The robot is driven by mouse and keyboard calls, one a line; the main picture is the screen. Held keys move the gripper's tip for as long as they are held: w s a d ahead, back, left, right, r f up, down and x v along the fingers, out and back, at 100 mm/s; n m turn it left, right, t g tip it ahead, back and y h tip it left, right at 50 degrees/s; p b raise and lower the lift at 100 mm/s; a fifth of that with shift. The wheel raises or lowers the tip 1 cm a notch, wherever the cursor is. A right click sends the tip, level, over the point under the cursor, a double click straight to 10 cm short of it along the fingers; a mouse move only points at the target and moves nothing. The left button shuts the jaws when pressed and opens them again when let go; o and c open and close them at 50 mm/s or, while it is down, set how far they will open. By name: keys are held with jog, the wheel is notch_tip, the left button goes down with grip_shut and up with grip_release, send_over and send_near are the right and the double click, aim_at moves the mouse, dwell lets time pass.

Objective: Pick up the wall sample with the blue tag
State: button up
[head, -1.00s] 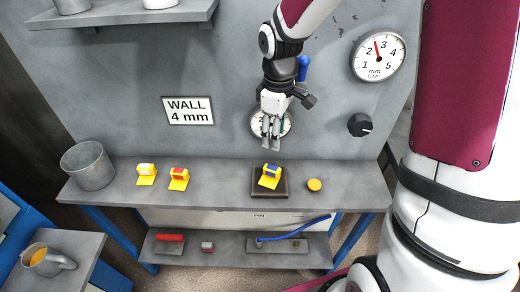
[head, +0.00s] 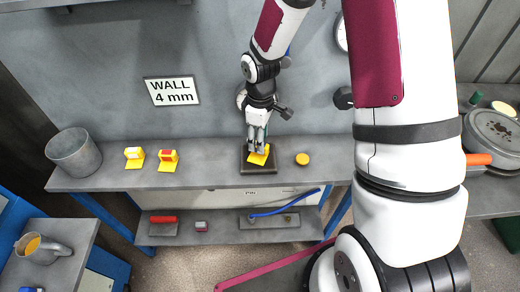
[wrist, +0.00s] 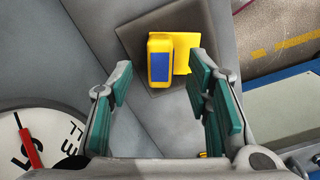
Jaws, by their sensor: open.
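The wall sample with the blue tag (wrist: 160,67) is a yellow piece with a blue face. It sits on a dark square pad (head: 262,170) on the grey bench. In the head view only part of its yellow body (head: 258,158) shows, since my gripper hides the tag. My gripper (head: 258,148) points down over it. In the wrist view my gripper (wrist: 165,95) is open, its green-lined fingers apart, with the sample ahead of the gap between them. I see no grip on it.
Yellow samples with a white tag (head: 134,157) and a red tag (head: 168,159) stand to the left on the bench, by a grey metal pot (head: 74,153). A small orange-yellow disc (head: 302,159) lies right of the pad. The grey wall with a dial (wrist: 40,145) rises close behind.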

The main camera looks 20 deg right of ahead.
jog(key=shift+f, duration=1.65)
grip_shut()
jog(key=shift+r, duration=0.2)
jog(key=shift+w+r, duration=0.1)
jog(key=shift+r, duration=0.45)
notch_tip(320, 180, up, 2)
jog(key=s+r+p, duration=0.1)
jog(key=s, duration=1.5)
jog(key=shift+d+r, duration=0.2)
jog(key=shift+r, duration=0.1)
